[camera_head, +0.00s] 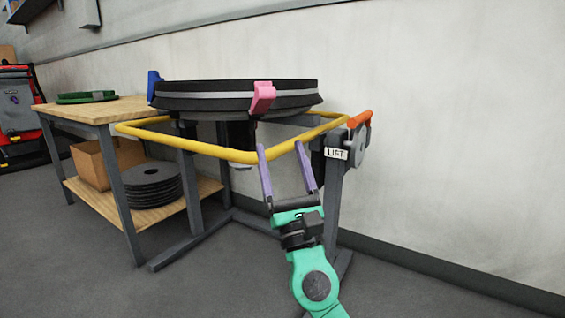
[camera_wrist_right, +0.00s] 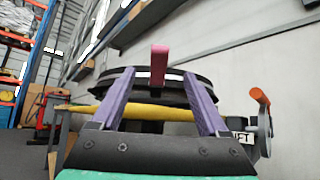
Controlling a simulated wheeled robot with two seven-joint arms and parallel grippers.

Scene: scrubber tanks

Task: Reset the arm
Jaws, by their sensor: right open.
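My right arm reaches up from the bottom in the head view, and its gripper (camera_head: 281,147) is open with two purple fingers apart and nothing between them. The fingertips are close to the front corner of the yellow rail (camera_head: 210,149); I cannot tell if they touch it. In the right wrist view the open gripper (camera_wrist_right: 156,75) frames the yellow rail (camera_wrist_right: 150,112) and a pink clip (camera_wrist_right: 159,62) beyond. My left gripper is not in view.
A black round pad (camera_head: 200,95) with pink and blue clips sits on the lift stand, which has a LIFT label (camera_head: 336,154) and orange lever (camera_head: 359,119). A wooden bench (camera_head: 110,107) holds a green ring (camera_head: 87,97); a box and stacked discs sit below. Floor in front is clear.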

